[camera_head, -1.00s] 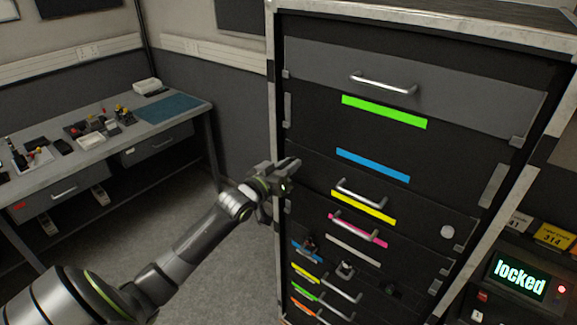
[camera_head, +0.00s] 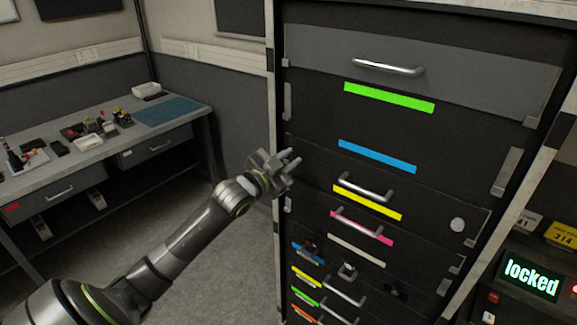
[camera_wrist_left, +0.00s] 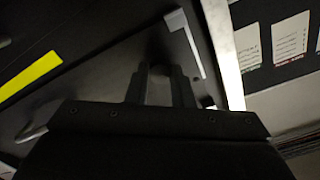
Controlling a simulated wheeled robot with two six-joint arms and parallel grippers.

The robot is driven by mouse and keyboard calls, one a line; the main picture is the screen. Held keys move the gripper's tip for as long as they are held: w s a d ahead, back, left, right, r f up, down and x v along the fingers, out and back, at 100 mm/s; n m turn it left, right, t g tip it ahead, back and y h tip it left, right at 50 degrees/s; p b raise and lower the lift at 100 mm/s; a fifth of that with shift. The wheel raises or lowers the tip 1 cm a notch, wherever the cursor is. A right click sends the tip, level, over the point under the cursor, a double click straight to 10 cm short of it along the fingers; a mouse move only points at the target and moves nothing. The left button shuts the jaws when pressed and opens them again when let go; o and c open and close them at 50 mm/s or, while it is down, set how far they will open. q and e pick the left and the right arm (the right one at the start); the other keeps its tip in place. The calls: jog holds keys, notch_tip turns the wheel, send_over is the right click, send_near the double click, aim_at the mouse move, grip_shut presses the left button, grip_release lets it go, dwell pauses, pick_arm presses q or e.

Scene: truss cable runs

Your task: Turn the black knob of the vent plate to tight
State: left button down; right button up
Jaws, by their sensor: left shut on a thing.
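The tall black rack (camera_head: 300,60) carries dark panels with coloured strips. My left gripper (camera_head: 294,160) is at the rack's left edge, level with the blue strip. It also shows in the left wrist view (camera_wrist_left: 160,72), its two fingers close together against a dark panel (camera_wrist_left: 100,70) near a light grey bracket (camera_wrist_left: 186,42). It is shut on a small dark thing, the black knob, which the fingers and shadow almost wholly hide. The knob's turn cannot be read. I cannot make out which panel is the vent plate. My right gripper is not in view.
Metal handles (camera_head: 388,68) stick out from the rack's front. A box with a green "locked" display (camera_head: 532,276) stands at the right. A workbench (camera_head: 150,122) with small parts is at the left. The floor between bench and rack is clear.

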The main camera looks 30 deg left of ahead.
pick_arm(q)
jog(key=m+b, duration=0.2)
jog(key=m, duration=0.2)
jog(key=shift+f+m, duration=0.15)
jog(key=shift+m, duration=0.15)
jog(key=shift+m+b, duration=1.2)
jog(key=shift+m, duration=0.8)
jog(key=c, duration=1.3)
grip_release()
jog(key=shift+o, duration=0.2)
jog(key=shift+s, duration=0.1)
